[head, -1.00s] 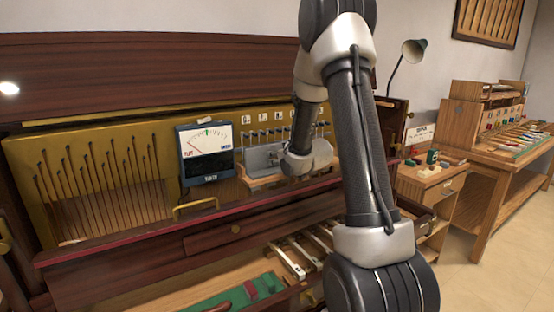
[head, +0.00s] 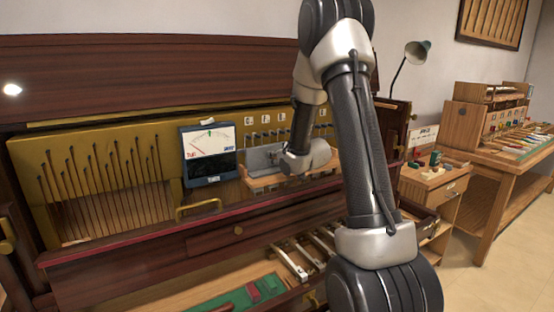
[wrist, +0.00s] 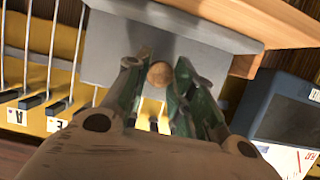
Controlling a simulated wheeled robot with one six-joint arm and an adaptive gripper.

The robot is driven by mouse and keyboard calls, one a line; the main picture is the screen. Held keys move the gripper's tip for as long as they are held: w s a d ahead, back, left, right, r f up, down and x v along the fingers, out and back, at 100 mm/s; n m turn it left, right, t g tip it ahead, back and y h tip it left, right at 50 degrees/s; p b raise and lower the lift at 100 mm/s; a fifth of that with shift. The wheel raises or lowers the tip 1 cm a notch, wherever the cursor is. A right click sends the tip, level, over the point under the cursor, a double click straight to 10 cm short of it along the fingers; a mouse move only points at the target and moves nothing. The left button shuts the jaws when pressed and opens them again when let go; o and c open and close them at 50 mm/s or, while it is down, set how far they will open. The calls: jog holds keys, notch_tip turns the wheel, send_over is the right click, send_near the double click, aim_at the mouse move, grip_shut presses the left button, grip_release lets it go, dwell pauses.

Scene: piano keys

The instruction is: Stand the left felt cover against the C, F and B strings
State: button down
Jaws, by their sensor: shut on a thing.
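The left felt cover is a grey panel (head: 262,158) standing upright at the wooden ledge, in front of the strings' lower part. In the wrist view its grey face (wrist: 110,50) fills the middle, with a round wooden knob (wrist: 160,74) on it. My gripper (wrist: 160,92) has its two green fingers closed on either side of this knob. Strings with dark ends (wrist: 45,60) show beside the cover. Whether the cover touches the strings behind it cannot be seen. In the head view my arm hides the fingers and part of the string row.
A wooden ledge (head: 262,183) runs below the cover. A dark tuning meter (head: 210,183) stands close beside it at the left. A brass handle (head: 198,208) and the dark red case edge (head: 120,241) lie in front. A side cabinet (head: 440,188) stands at the right.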

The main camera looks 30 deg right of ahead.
jog(key=shift+w, duration=0.2)
jog(key=c, duration=1.1)
grip_release()
jog(key=shift+f+v, duration=0.2)
jog(key=shift+v, duration=1.85)
jog(key=shift+f+v, duration=0.15)
jog(key=shift+v, duration=1.9)
jog(key=shift+s, duration=0.15)
